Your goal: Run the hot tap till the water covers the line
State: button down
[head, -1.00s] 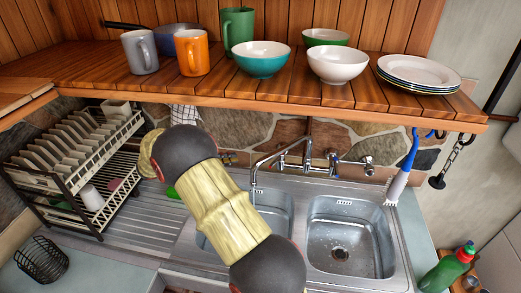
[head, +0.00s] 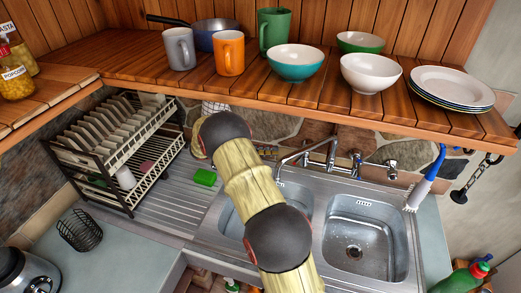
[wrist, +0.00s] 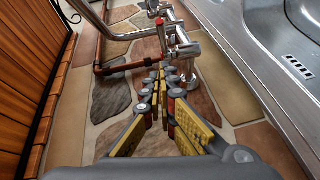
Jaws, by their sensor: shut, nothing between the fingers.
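The chrome tap set (head: 330,150) is on the stone wall behind the sink, its spout (head: 288,158) bending over the left basin. In the wrist view, a chrome tap fitting with a small red mark (wrist: 160,22) stands just beyond my gripper (wrist: 163,72). My gripper is shut and empty, its tips close to that fitting; whether they touch is unclear. In the head view my arm hides the gripper and part of the left basin (head: 236,222). I cannot make out a line or the water level there. The right basin (head: 365,240) shows its drain.
A wooden shelf (head: 300,92) with mugs, bowls and plates overhangs the sink. A dish rack (head: 120,150) stands left, near a green sponge (head: 205,177). A brush (head: 425,180) hangs at right. A green bottle (head: 460,277) is at lower right.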

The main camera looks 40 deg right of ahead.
jog(key=s, duration=0.1)
jog(key=s+d, duration=0.1)
jog(key=s, duration=0.1)
jog(key=s+d+f, duration=0.1)
jog(key=s, duration=0.1)
jog(key=shift+s+d, duration=0.1)
dwell(0.3)
jog(key=s+n+t+h+b, duration=0.2)
jog(key=s+t, duration=0.1)
jog(key=shift+s+a+n, duration=0.2)
jog(key=shift+s+n, duration=0.05)
jog(key=shift+n, duration=0.15)
dwell(0.4)
